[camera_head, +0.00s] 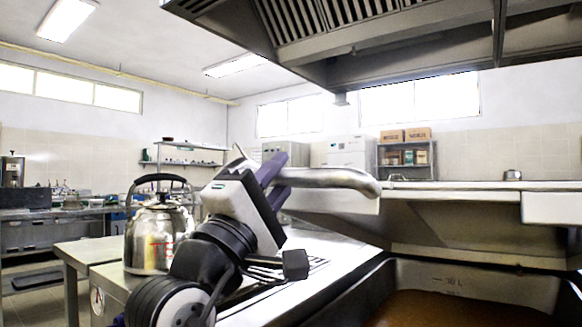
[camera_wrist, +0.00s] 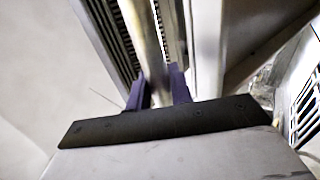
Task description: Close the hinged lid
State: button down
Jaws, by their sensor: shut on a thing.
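The metal hinged lid (camera_head: 455,222) is raised and tilted at the right in the head view, above an open pan (camera_head: 540,292) with brown contents. A thick curved tubular handle (camera_head: 335,178) juts left from the lid. My gripper (camera_head: 272,172) is shut on the handle near its left end, with purple fingers on both sides. In the wrist view the handle (camera_wrist: 148,45) runs between the fingers of my gripper (camera_wrist: 160,90). The lid's hinge is not clearly visible.
A steel kettle (camera_head: 155,236) stands on the counter (camera_head: 90,252) left of my arm. An extractor hood (camera_head: 340,40) hangs overhead. Shelves with boxes (camera_head: 405,135) stand at the back. The space between lid and pan looks clear.

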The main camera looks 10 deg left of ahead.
notch_tip(320, 180, down, 15)
jog(key=s+a+t+b, duration=0.1)
jog(key=s+t+b, duration=0.1)
jog(key=b, duration=0.7)
jog(key=shift+s+r+h+b, duration=0.2)
jog(key=shift+s+h+b, duration=0.15)
jog(key=shift+h, duration=0.05)
jog(key=c, duration=1.3)
grip_release()
